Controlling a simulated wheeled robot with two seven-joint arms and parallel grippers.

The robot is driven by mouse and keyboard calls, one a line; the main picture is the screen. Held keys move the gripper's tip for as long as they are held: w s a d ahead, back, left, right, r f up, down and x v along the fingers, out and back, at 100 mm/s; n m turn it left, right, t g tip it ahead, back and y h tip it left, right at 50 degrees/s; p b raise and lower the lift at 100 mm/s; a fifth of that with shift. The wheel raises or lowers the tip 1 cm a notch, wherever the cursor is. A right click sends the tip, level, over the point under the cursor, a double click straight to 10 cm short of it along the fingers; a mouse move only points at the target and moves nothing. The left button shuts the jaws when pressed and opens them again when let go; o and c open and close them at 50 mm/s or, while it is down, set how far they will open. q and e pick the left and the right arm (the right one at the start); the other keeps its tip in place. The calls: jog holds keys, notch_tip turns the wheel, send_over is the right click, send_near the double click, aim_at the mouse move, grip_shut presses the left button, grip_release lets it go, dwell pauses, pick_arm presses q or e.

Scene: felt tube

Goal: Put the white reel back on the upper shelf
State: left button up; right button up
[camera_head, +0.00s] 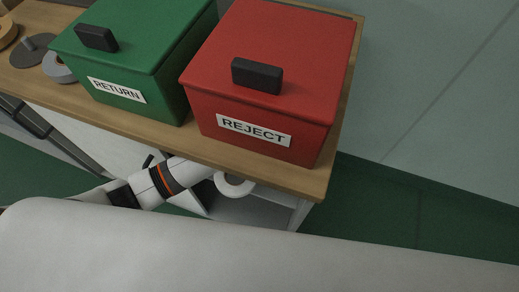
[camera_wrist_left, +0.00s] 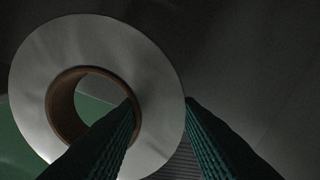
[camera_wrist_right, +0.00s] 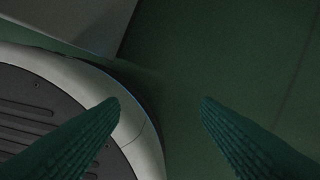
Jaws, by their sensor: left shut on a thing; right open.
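The white reel (camera_head: 237,193) shows in the head view just below the bench's front edge, partly hidden by the bench top. It fills much of the left wrist view (camera_wrist_left: 95,40), as a white ring with a brown core. My left gripper (camera_wrist_left: 160,100) is shut on its ring, with one finger across the core hole and the other outside the rim. A grey shelf surface (camera_head: 252,210) shows under the bench top, near the reel; I cannot tell which shelf it is or whether the reel touches it. My right gripper (camera_wrist_right: 158,100) is open and empty, over the floor and my base.
On the wooden bench top (camera_head: 318,178) stand a green RETURN box (camera_head: 140,45) and a red REJECT box (camera_head: 290,45). A grey disc with a knob (camera_head: 32,52) and another reel (camera_head: 58,70) lie at the left. Green floor (camera_head: 400,205) is clear to the right.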

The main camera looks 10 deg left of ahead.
pick_arm(q)
jog(key=w, duration=0.2)
jog(key=w+d+b, duration=0.1)
jog(key=w, duration=0.4)
jog(key=shift+w+d+b, duration=0.25)
jog(key=shift+w+b, duration=0.05)
jog(key=shift+b, duration=0.05)
jog(key=shift+w+d, duration=0.2)
jog(key=shift+w, duration=0.65)
notch_tip(320, 180, down, 3)
jog(key=shift+s+a+f+b, duration=0.1)
jog(key=shift+b, duration=0.7)
jog(key=shift+f, duration=0.1)
pick_arm(e)
jog(key=w+r, duration=0.5)
jog(key=r, duration=0.6)
jog(key=shift+w+a+t, duration=0.25)
jog(key=shift+a+t, duration=0.15)
jog(key=shift+r, duration=0.1)
pick_arm(q)
jog(key=o, duration=1.1)
jog(key=shift+f, duration=0.15)
jog(key=shift+o, duration=0.2)
